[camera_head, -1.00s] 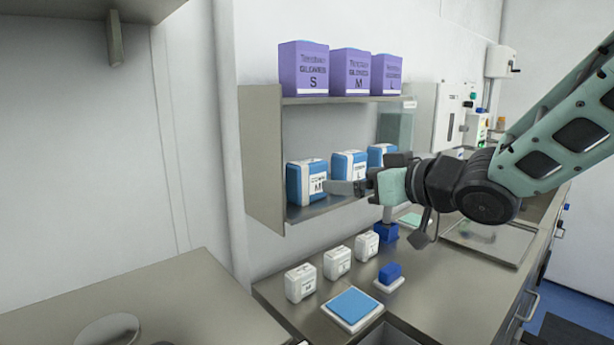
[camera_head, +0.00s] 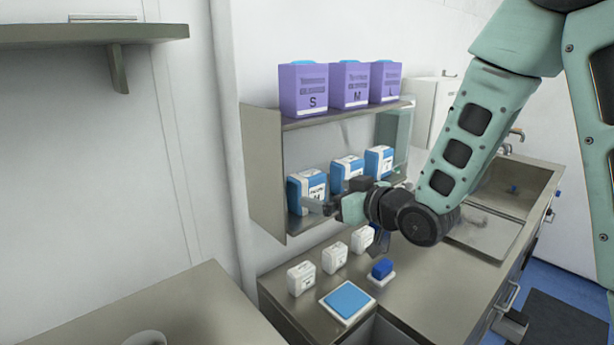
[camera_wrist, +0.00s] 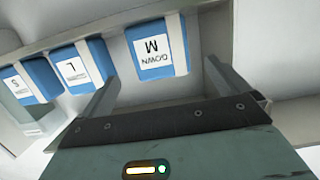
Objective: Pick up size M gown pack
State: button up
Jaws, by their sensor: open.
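The size M gown pack (camera_head: 301,190) is a blue and white block standing at the left end of the lower shelf. In the wrist view the gown pack (camera_wrist: 148,59) shows its "GOWN M" label upside down near the top middle. My gripper (camera_head: 313,207) is at the shelf's front edge, just before the pack's lower part. In the wrist view my gripper (camera_wrist: 162,74) is open and empty, with one finger to each side of the pack's width. Whether the fingertips reach past its front face is unclear.
Packs marked L (camera_wrist: 72,70) and S (camera_wrist: 32,79) stand beside it on the shelf (camera_head: 268,170). Purple glove boxes (camera_head: 303,90) are on the upper shelf. Small white packs (camera_head: 301,279) and a blue-topped tray (camera_head: 347,301) sit on the counter below.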

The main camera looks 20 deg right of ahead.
aim_at(314, 190)
jog(key=p+x, duration=0.1)
jog(key=x, duration=0.3)
jog(key=shift+w+a, duration=0.15)
jog(key=shift+w, duration=0.15)
jog(key=p+x, duration=0.3)
jog(key=x, duration=0.1)
jog(key=shift+w+a, duration=0.25)
jog(key=shift+w, duration=0.15)
jog(key=shift+w+a+f, duration=0.1)
jog(key=shift+w, duration=0.15)
jog(key=c, duration=1)
jog(key=shift+c, duration=0.4)
jog(key=shift+r, duration=0.2)
